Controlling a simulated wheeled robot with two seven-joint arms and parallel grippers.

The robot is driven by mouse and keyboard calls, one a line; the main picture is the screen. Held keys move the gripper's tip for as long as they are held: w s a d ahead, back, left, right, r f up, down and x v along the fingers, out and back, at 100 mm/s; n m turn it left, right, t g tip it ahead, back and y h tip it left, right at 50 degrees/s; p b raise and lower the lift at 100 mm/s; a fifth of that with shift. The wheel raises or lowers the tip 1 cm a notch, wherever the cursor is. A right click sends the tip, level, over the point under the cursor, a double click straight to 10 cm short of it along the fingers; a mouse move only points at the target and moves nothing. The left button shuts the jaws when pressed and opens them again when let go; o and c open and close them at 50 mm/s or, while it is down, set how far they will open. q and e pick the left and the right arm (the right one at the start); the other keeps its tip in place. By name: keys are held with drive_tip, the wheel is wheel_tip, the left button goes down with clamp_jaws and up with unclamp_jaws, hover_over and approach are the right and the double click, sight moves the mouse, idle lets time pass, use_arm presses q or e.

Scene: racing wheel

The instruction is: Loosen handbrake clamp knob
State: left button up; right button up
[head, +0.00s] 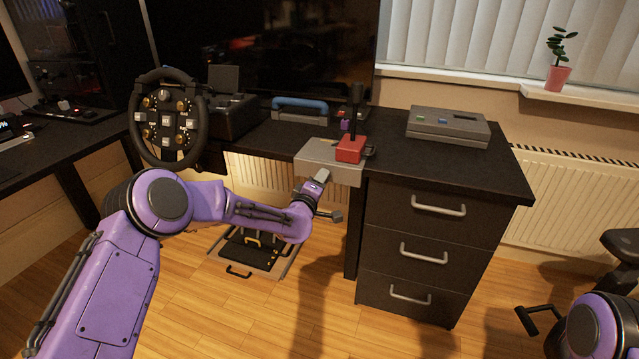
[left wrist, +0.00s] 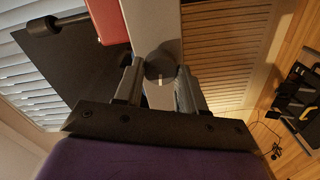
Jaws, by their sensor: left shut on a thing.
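The handbrake is a red block with an upright black lever (head: 350,149) on a grey clamp plate (head: 313,152) at the desk's front edge. In the left wrist view, part of the red block (left wrist: 106,20) and the pale grey clamp (left wrist: 153,22) show ahead of my fingers. A dark round clamp knob (left wrist: 162,60) sits between the fingertips of my left gripper (left wrist: 158,78). This gripper (head: 327,197) is just below and in front of the plate, shut on the knob. The knob is not clear in the head view.
A steering wheel (head: 168,118) stands at the desk's left. A grey box (head: 448,126) lies on the desk at right. A drawer cabinet (head: 425,235) is right of my left gripper. Pedals (head: 250,250) sit on the floor below. Open floor lies in front.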

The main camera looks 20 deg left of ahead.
use_arm(q)
drive_tip(key=shift+f, duration=0.1)
drive_tip(key=o, duration=1.1)
drive_tip(key=shift+c, duration=0.2)
drive_tip(key=s, duration=1)
drive_tip(key=shift+s+a+p, duration=0.2)
drive_tip(key=shift+s+p, duration=0.1)
drive_tip(key=shift+p, duration=0.15)
